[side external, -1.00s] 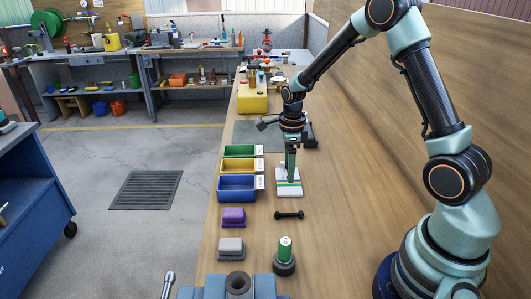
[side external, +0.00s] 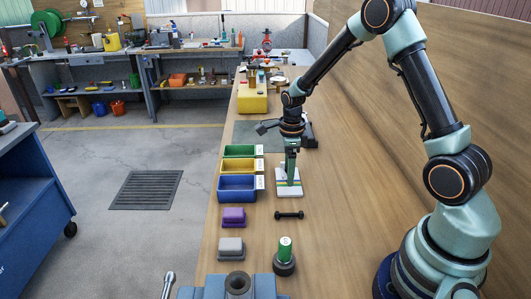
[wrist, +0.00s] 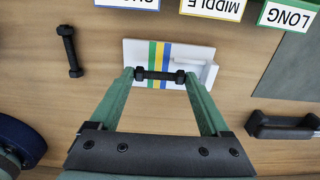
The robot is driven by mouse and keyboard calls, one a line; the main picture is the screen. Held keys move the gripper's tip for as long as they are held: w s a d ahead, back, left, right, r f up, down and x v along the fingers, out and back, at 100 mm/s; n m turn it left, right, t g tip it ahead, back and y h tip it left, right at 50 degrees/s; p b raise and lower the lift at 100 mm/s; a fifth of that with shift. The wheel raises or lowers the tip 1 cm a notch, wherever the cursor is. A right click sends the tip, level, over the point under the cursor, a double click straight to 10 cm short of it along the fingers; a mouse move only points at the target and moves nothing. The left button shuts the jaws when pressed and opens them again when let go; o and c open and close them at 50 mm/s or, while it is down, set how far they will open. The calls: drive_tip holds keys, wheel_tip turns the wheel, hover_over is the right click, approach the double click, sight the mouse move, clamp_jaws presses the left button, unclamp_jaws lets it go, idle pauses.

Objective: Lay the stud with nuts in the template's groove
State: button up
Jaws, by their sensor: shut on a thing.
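A dark stud with a nut at each end (wrist: 160,75) is held crosswise between the fingertips of my gripper (wrist: 161,74). The template, a white plate (wrist: 134,50) with blue, yellow and green stripes and a raised white block on its right, is below and behind it in the wrist view. In the side view my gripper (side external: 290,181) points down over the template (side external: 284,191), its tips low and close to the plate. The stud spans the stripes, just left of the block. I cannot tell whether it touches the plate, and the groove is not clear.
Another dark stud (side external: 289,215) lies on the bench nearer the camera. Blue (side external: 237,188), yellow (side external: 237,167) and green (side external: 239,151) bins stand left of the template. A green cylinder in a dark base (side external: 285,256) stands in front.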

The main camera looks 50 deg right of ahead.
drive_tip(key=shift+f, duration=0.85)
drive_tip(key=o, duration=1.2)
drive_tip(key=shift+o, duration=0.2)
wheel_tip(320, 180, up, 17)
drive_tip(key=s+a+n+t, duration=0.1)
drive_tip(key=s+a+n, duration=0.1)
drive_tip(key=n, duration=0.3)
drive_tip(key=s+a+r+n+t, duration=0.2)
drive_tip(key=s+a+r+n, duration=0.1)
drive_tip(key=n, duration=0.8)
drive_tip(key=s+a+r+n+t, duration=0.2)
drive_tip(key=s+a+r+n, duration=0.1)
drive_tip(key=s+n, duration=0.5)
drive_tip(key=a+n, duration=0.1)
drive_tip(key=n, duration=0.2)
drive_tip(key=shift+a+r+t, duration=0.3)
drive_tip(key=shift+a+r, duration=0.05)
drive_tip(key=shift+a, duration=0.05)
